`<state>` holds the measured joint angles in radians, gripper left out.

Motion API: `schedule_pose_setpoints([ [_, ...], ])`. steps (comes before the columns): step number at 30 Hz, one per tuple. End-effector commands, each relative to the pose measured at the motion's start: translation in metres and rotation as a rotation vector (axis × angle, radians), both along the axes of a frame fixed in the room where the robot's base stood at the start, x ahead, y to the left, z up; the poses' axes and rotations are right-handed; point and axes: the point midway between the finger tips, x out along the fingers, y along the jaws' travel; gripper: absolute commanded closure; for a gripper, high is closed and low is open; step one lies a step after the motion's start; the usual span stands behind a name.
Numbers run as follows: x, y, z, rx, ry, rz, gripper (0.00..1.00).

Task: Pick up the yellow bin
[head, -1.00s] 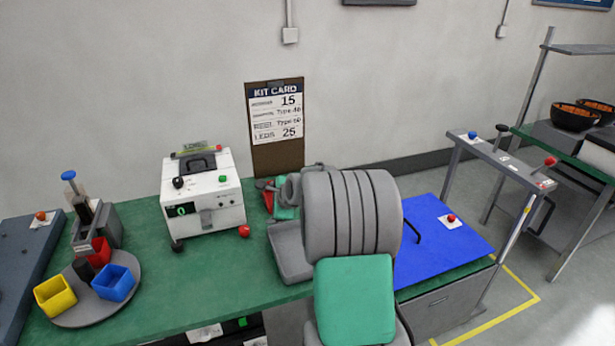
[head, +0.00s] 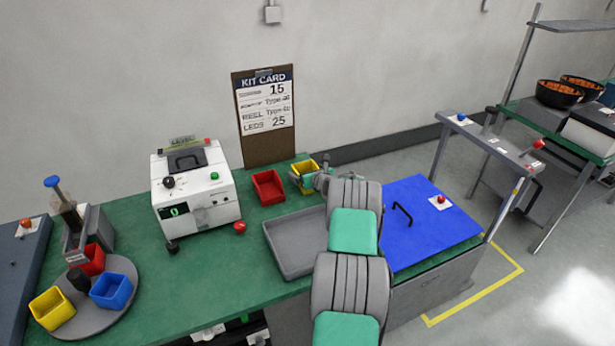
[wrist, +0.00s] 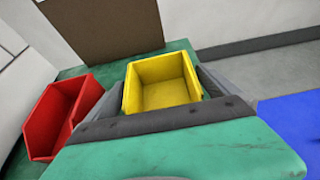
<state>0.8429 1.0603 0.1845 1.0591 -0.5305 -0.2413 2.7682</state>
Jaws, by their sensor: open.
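A yellow bin (head: 299,183) stands at the back of the green bench, just right of a red bin (head: 267,187). My gripper (head: 318,180) is at its right side, and the arm partly hides it in the head view. In the wrist view the empty, open-topped yellow bin (wrist: 162,72) sits between the two grey fingers of my gripper (wrist: 163,92). The jaws are open, one finger on each side of the bin. Whether they touch it is unclear. Another yellow bin (head: 50,308) sits on the round grey turntable (head: 100,322) at the left.
A shallow grey tray (head: 290,250) lies in front of the bins, beside my arm. A white tester box (head: 195,190) stands to the left, and a kit card board (head: 262,115) stands behind. A blue panel with a handle (head: 420,222) is on the right.

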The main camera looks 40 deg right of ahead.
Motion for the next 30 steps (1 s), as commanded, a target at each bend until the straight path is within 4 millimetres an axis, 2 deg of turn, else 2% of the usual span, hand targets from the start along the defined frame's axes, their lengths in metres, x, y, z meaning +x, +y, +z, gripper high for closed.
schedule_pose_setpoints([
  [4, 0.014, -0.0048, -0.0057, -0.002, 0.0, -0.001, 0.0],
  [12, 0.0154, -0.0067, -0.0065, -0.001, 0.0, -0.003, 0.02],
  [30, 0.0149, -0.0069, -0.0064, -0.001, 0.0, -0.004, 0.51],
])
